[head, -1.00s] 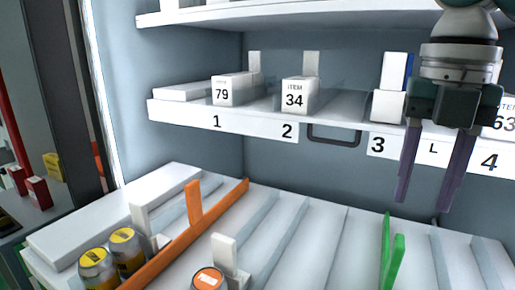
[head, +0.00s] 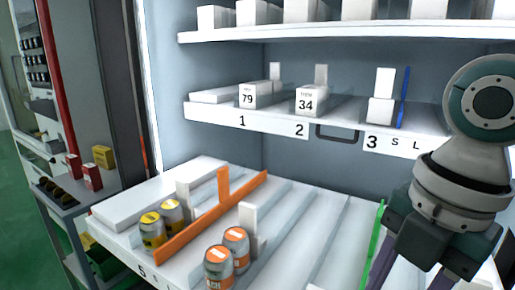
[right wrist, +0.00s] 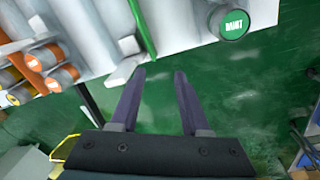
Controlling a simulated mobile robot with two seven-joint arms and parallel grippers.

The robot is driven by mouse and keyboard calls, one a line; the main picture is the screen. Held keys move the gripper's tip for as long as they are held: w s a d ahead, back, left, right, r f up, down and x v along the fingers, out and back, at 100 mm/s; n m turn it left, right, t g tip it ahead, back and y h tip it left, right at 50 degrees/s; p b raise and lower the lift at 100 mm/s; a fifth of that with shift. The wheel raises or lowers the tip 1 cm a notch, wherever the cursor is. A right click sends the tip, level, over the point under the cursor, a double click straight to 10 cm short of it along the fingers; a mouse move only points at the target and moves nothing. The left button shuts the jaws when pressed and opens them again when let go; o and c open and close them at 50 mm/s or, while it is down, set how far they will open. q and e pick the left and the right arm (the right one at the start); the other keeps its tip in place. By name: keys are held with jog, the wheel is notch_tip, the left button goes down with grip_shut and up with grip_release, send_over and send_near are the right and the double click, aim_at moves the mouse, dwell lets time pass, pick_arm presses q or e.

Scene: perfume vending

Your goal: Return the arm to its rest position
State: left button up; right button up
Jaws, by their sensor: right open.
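My right gripper (right wrist: 159,76) is open in the right wrist view, with nothing between its two purple fingers. The fingers point out past the edge of the lower shelf, over green floor. In the head view my right arm comes down at the right, with the gripper in front of the lower shelf (head: 310,215) and its fingertips cut off by the bottom edge. My left gripper is not in view.
Yellow cans (head: 152,232) and orange cans (head: 219,268) stand in lanes beside an orange divider (head: 210,218). A green divider (head: 372,245) is close to my right gripper. A "MINT" can (right wrist: 234,24) shows in the wrist view. Boxes (head: 311,100) stand on the shelf above.

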jog(key=s+a+m+t+y+p, duration=0.2)
jog(key=s+a+m+p, duration=0.2)
jog(key=s+m, duration=0.6)
jog(key=s+d+r+m+h+p, duration=0.25)
jog(key=s+d+m, duration=0.45)
jog(key=m, duration=0.5)
notch_tip(320, 180, up, 38)
jog(key=p, duration=3.7)
jog(key=shift+d+f+m+t, duration=0.15)
jog(key=shift+d+m+t, duration=0.2)
jog(key=shift+m+t, duration=0.05)
jog(key=shift+h, duration=0.25)
